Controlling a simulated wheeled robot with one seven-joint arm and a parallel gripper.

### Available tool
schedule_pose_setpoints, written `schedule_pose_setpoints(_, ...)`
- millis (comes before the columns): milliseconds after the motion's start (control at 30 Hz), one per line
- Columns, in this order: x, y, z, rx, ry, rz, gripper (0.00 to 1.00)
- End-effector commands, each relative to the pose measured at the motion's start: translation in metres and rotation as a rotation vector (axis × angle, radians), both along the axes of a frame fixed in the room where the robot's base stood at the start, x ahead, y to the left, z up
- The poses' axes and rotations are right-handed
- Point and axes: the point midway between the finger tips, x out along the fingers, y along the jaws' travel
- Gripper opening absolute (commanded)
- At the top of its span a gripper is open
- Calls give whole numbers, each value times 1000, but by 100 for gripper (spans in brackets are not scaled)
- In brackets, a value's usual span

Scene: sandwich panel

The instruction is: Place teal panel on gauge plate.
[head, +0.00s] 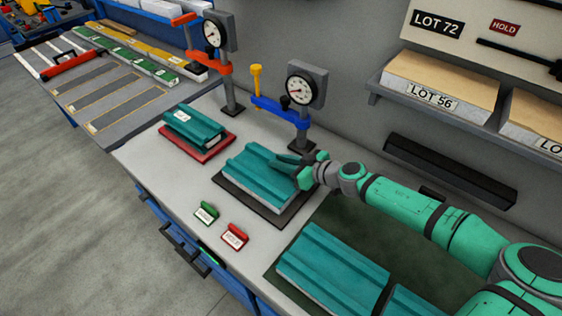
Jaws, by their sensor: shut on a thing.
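My gripper (298,173) is shut on a teal ribbed panel (248,173) at the panel's right end. The panel lies flat on or just above a dark plate (284,214) below the blue dial gauge stand (282,105). The plate's dark border shows along the front and right of the panel. Whether the panel touches the plate is hard to tell. My fingertips are small and partly merge with the panel.
A smaller teal piece (191,128) with a white label sits on a red plate (194,153) by the red gauge stand (231,75). Green (206,213) and red (235,237) tags stand in front. More teal panels (332,268) lie on a dark green mat (362,225). Shelves hang behind.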

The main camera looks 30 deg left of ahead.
Motion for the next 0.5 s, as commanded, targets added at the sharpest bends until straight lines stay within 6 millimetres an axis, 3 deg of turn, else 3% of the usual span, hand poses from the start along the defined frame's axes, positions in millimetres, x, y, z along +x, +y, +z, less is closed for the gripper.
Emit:
schedule_pose_setpoints(33,0,0,-1,1,1,0,0)
schedule_pose_setpoints(67,0,0,-1,0,0,0,26)
schedule_pose_setpoints(100,0,0,-1,0,0,0,36)
schedule_pose_setpoints(500,0,-4,2,0,0,-1,38)
